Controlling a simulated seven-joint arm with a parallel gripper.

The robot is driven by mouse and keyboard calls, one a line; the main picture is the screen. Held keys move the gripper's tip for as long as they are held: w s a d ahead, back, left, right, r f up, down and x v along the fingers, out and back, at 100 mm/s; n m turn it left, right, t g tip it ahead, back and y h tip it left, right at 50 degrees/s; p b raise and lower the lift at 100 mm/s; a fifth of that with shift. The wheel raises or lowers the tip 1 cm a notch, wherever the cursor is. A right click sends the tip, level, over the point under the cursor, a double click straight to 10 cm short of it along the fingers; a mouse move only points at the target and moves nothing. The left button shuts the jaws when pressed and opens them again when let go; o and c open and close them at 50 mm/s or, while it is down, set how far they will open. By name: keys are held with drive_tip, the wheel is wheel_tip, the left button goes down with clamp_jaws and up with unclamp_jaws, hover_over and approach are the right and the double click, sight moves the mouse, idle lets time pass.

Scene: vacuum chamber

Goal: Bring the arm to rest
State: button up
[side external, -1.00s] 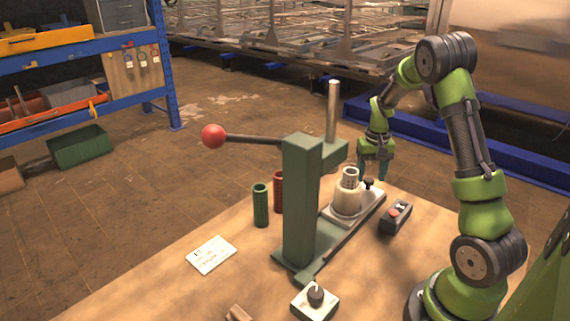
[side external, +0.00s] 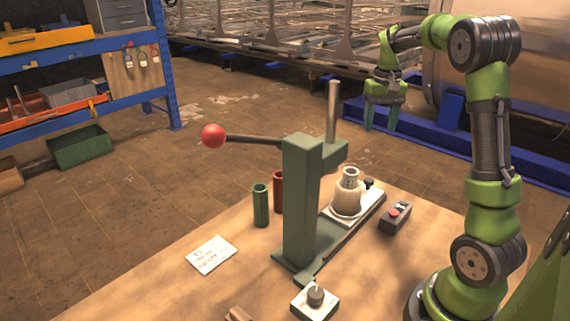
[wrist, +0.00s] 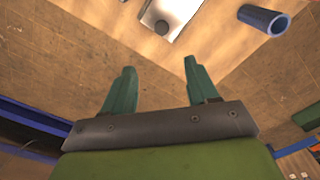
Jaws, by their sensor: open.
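My gripper (side external: 381,116) hangs in the air above the far edge of the table in the side external view, with its fingers pointing down.
A green press (side external: 302,200) with a red-knobbed lever (side external: 213,136) stands on the wooden table (side external: 170,290). A pale cylinder part (side external: 347,198) sits on its base plate. Green (side external: 260,205) and red (side external: 278,190) tubes stand beside it. A button box (side external: 395,217) lies at right.

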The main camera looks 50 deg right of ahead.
drive_tip(key=s+a+r+n+t+y, duration=0.1)
drive_tip(key=s+a+n+t, duration=0.1)
drive_tip(key=a, duration=1.3)
drive_tip(key=s+a+r+n+t+y, duration=0.1)
drive_tip(key=s+a+n+t, duration=0.2)
drive_tip(key=a, duration=1.2)
drive_tip(key=s+t, duration=0.2)
drive_tip(key=s, duration=0.2)
drive_tip(key=shift+s+r, duration=0.2)
drive_tip(key=shift+r, duration=0.15)
